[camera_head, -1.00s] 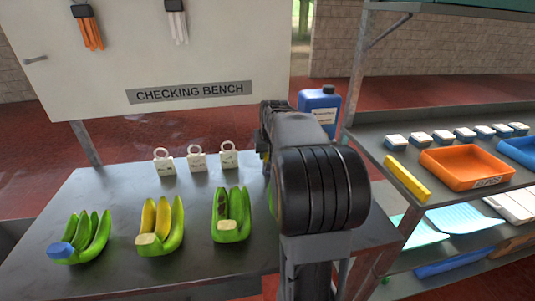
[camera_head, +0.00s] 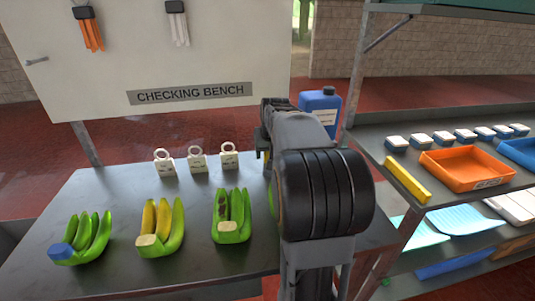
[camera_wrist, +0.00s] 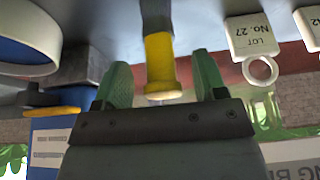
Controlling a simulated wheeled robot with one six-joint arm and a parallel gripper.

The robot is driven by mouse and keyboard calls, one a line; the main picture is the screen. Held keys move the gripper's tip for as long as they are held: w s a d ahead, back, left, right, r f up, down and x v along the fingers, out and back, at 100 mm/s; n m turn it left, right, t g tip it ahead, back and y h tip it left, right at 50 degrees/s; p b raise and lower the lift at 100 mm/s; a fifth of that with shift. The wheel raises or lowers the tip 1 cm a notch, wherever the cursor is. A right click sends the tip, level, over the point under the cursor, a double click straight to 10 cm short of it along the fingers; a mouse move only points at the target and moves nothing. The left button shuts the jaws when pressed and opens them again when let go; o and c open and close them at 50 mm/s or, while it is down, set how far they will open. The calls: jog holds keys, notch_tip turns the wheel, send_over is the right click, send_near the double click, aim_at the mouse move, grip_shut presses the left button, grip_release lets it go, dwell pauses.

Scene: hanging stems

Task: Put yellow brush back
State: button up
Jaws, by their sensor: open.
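The yellow brush (camera_wrist: 160,62) shows in the wrist view as a short yellow handle with a flared end and a dark part above it. My gripper (camera_wrist: 164,80) is open, its two green fingers standing on either side of the yellow handle with a visible gap on each side. In the head view my own arm hides most of the gripper and the brush.
Several white lot tags (camera_head: 196,160) stand on the bench (camera_head: 110,195) behind green and yellow banana bunches (camera_head: 160,228). A blue jerrycan (camera_head: 321,106) is behind my arm. A shelf at right holds an orange tray (camera_head: 467,169) and a yellow bar (camera_head: 407,179).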

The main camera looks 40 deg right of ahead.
jog(key=p+v, duration=0.1)
jog(key=v, duration=0.9)
jog(key=shift+r, duration=0.4)
jog(key=shift+s+a, duration=0.15)
jog(key=shift+s, duration=0.05)
